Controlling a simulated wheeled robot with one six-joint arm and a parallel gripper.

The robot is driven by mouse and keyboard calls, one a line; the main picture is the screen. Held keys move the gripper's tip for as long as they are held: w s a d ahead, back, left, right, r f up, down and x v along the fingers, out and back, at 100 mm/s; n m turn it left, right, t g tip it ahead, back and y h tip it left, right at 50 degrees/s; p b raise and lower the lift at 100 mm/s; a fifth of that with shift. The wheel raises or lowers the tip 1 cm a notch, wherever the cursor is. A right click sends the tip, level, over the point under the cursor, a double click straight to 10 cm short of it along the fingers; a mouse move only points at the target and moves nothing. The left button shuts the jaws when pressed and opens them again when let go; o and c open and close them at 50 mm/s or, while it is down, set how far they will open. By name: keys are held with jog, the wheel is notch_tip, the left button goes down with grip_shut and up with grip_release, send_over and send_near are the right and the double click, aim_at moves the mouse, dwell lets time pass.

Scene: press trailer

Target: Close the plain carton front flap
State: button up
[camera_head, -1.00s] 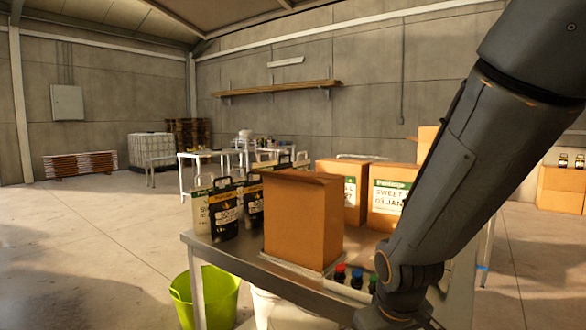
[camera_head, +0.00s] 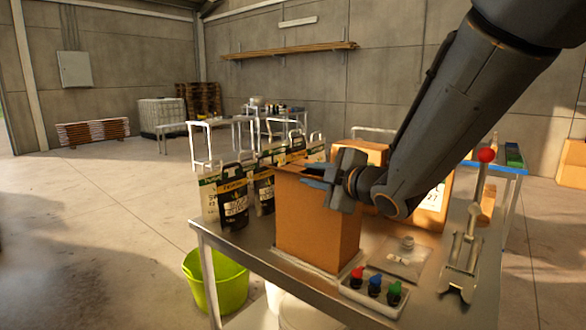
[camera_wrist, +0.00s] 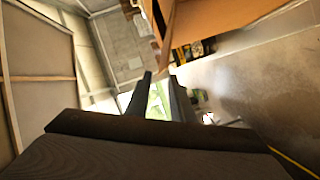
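The plain brown carton (camera_head: 312,232) stands upright on the metal table, its top edge partly hidden by my gripper. Part of its brown cardboard also shows at the top of the wrist view (camera_wrist: 222,22), close to the fingers. Which piece of cardboard is the front flap, and how far it stands open, I cannot tell. My gripper (camera_head: 308,182) is at the carton's top right, level with its upper edge; contact is unclear. In the wrist view its two dark fingers (camera_wrist: 162,95) are apart with nothing between them.
Black-and-white pouches (camera_head: 234,205) stand left of the carton. A tray of red, blue and green-capped bottles (camera_head: 374,287) lies at the front right. A lever press (camera_head: 466,255) stands further right. Labelled cartons stand behind. A green bucket (camera_head: 216,283) is on the floor.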

jog(key=shift+p+x, duration=1.05)
jog(key=shift+x, duration=2.95)
jog(key=shift+s+a, duration=0.15)
jog(key=shift+a, duration=0.05)
grip_shut()
